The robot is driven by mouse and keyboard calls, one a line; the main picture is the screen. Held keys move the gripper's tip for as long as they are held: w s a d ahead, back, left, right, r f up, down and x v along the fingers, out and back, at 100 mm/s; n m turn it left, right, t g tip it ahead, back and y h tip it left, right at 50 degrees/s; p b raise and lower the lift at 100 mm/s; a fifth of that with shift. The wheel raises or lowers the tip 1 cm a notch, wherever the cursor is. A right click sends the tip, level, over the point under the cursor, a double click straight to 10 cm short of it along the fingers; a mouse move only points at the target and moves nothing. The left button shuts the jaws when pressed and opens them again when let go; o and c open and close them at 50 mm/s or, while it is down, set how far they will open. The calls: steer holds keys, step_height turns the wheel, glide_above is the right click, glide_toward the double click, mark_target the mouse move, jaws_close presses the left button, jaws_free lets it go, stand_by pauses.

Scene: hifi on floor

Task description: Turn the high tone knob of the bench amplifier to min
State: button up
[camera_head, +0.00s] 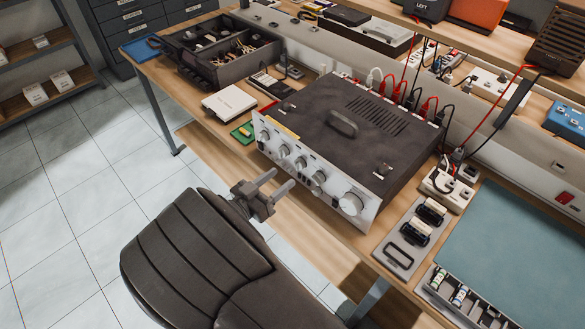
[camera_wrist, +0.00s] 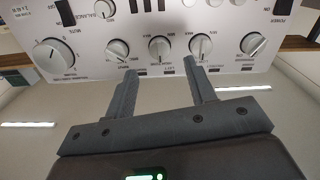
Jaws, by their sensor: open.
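The bench amplifier (camera_head: 345,135) is a dark box with a pale front panel bearing a row of knobs. In the wrist view the panel (camera_wrist: 290,55) appears upside down. It shows a large knob (camera_wrist: 50,55), three middle knobs (camera_wrist: 116,50) (camera_wrist: 160,48) (camera_wrist: 200,46) and a knob at the right (camera_wrist: 253,43). The small labels are too blurred to tell which is the high tone knob. My gripper (camera_head: 283,177) is open and empty, in front of the panel and apart from it. In the wrist view its fingertips (camera_wrist: 160,66) lie either side of the central knob's line.
The amplifier stands on a wooden bench (camera_head: 190,115). A divided dark tray (camera_head: 235,70) and a white box (camera_head: 229,103) stand left of it. Cables (camera_head: 405,95) run behind it. A teal mat (camera_head: 520,245) lies at right. Space before the panel is clear.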

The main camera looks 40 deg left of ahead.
mark_target(296, 167)
steer(key=shift+w, duration=2.8)
steer(key=shift+c, duration=0.4)
steer(key=c, duration=0.9)
